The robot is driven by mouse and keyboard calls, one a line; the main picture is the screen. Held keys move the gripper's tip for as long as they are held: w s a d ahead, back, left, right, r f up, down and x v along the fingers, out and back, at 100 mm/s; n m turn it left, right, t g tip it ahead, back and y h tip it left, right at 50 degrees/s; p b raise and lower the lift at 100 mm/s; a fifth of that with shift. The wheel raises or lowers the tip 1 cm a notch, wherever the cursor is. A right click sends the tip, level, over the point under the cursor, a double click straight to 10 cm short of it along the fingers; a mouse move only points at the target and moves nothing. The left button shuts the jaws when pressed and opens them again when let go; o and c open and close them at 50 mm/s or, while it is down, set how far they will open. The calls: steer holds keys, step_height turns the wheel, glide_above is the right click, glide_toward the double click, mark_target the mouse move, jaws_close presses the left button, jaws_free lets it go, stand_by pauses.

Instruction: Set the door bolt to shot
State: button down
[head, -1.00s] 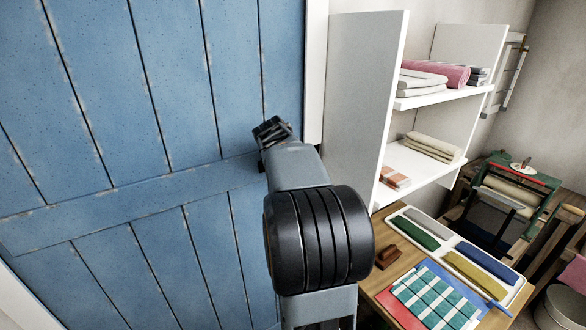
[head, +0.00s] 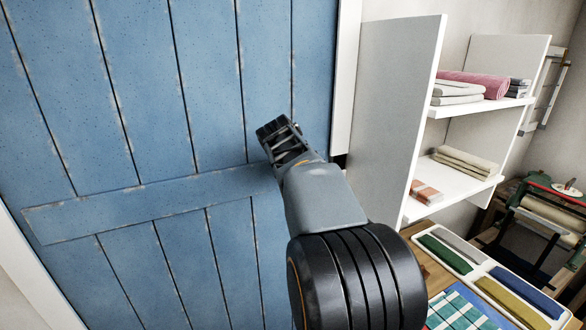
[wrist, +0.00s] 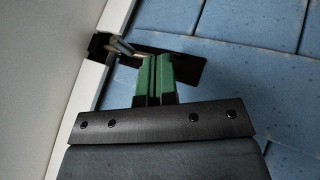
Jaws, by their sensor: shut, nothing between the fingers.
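The blue plank door (head: 130,100) fills the left of the head view and the right of the wrist view (wrist: 240,70). In the wrist view the door bolt has a dark plate (wrist: 188,72) on the door and a short grey metal rod (wrist: 121,46) near the door's edge. A dark keeper (wrist: 98,46) sits on the white frame. My gripper (wrist: 157,58) has green fingers shut together, empty, their tips over the plate beside the rod. I cannot tell whether they touch it or how far the rod enters the keeper. In the head view my gripper (head: 280,136) hides the bolt.
The white door frame (head: 347,80) runs beside the door. A white shelf unit (head: 395,110) with folded cloths stands close to its right. A tray (head: 455,262) of coloured cloths lies on a table at lower right. The door face to the left is clear.

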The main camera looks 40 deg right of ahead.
steer(key=v, duration=0.6)
steer(key=shift+r, duration=0.1)
stand_by(0.5)
steer(key=s+a+f+n+y, duration=0.2)
steer(key=s+a+f, duration=0.4)
steer(key=a+f, duration=0.4)
steer(key=s+a+f+n+y, duration=0.2)
steer(key=s+a+f+y, duration=0.3)
steer(key=a+f, duration=0.6)
steer(key=shift+s+a+t, duration=0.3)
steer(key=shift+s+a, duration=0.2)
steer(key=shift+a, duration=0.2)
